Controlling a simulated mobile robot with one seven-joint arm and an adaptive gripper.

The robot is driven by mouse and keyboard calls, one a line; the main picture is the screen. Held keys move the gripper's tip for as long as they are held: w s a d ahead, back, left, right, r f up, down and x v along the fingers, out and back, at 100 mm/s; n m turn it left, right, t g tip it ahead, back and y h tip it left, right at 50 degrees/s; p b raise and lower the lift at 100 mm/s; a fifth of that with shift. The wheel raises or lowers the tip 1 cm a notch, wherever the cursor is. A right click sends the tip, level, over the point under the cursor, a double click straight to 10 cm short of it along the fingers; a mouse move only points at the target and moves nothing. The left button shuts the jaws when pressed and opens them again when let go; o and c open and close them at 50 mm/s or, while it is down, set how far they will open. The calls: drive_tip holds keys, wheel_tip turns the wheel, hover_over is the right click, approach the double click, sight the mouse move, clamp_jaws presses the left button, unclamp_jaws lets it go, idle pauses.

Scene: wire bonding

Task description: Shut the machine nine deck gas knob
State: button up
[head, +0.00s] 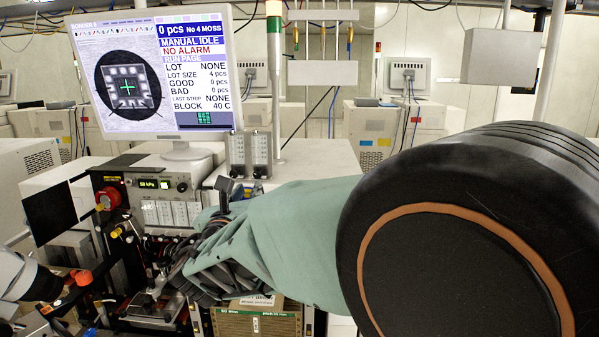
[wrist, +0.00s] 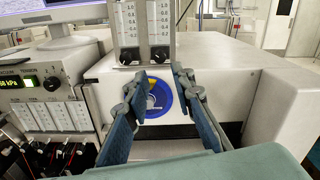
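Two flowmeters with clear scales stand side by side on the machine; each has a black knob at its foot. In the wrist view the left knob (wrist: 127,57) and the right knob (wrist: 160,54) are in plain sight. The flowmeters (head: 249,154) also show in the head view, right of the monitor. I cannot read which knob is the deck gas knob or how far either is turned. My gripper (wrist: 160,77) is open and empty, its fingertips apart, below and in front of the right knob. In the head view my arm covers part of the machine front.
The monitor (head: 155,75) stands left of the flowmeters. A panel with a green pressure display (head: 148,183) and white meters is below it. A signal pole (head: 275,90) rises behind. A blue and yellow round label (wrist: 158,97) is behind my fingers. A white housing (wrist: 230,65) lies right.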

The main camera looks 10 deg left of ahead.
sight(257, 176)
drive_tip(key=w, duration=0.3)
drive_tip(key=w+p, duration=0.1)
drive_tip(key=w, duration=0.2)
drive_tip(key=w+p, duration=0.1)
drive_tip(key=w, duration=0.1)
drive_tip(key=shift+w+a, duration=0.25)
drive_tip(key=shift+w, duration=0.15)
drive_tip(key=shift+c, duration=0.7)
drive_tip(key=shift+f, duration=0.1)
clamp_jaws()
